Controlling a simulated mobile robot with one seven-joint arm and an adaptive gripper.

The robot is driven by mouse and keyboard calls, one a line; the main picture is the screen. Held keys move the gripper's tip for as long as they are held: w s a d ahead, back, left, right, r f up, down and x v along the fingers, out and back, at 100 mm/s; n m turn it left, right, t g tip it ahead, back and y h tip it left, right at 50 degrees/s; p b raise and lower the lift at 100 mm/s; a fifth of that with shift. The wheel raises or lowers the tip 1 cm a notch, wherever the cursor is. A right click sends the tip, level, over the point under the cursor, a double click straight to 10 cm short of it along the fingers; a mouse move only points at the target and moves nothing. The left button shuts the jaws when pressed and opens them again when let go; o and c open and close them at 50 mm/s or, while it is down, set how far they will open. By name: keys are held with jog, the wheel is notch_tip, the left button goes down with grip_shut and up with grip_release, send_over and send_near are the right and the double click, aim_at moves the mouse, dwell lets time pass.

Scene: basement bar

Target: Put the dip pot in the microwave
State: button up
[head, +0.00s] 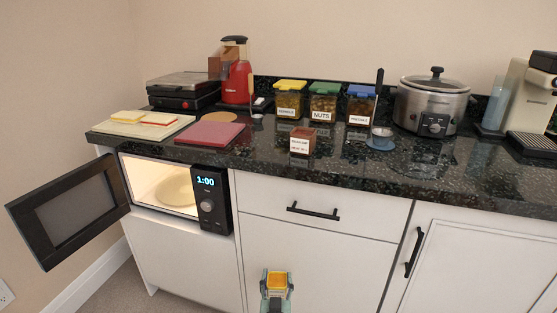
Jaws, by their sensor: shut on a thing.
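My gripper (277,292) is at the bottom centre of the head view, low in front of the white cabinet. It is shut on a small pot with a yellow-orange top (277,280), which I take to be the dip pot; the fingers partly hide its sides. The microwave (212,213) is built in below the counter, left of and beyond my gripper. Its dark door (70,212) stands open to the left. The lit inside shows a round plate (175,191) and no food that I can see. The display reads 1:00.
The dark counter (350,178) runs above the microwave. On it stand a small reddish labelled container (302,141), lidded jars (323,103), a slow cooker (434,101), a red board (210,134) and a pale board with slices (140,125). Drawer handle (313,211) sticks out.

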jog(key=shift+w+r+y, duration=0.3)
jog(key=shift+w+r, duration=0.15)
jog(key=shift+r, duration=0.3)
jog(key=shift+w+d+r, duration=0.1)
jog(key=shift+d+r, duration=0.05)
jog(key=shift+d, duration=0.15)
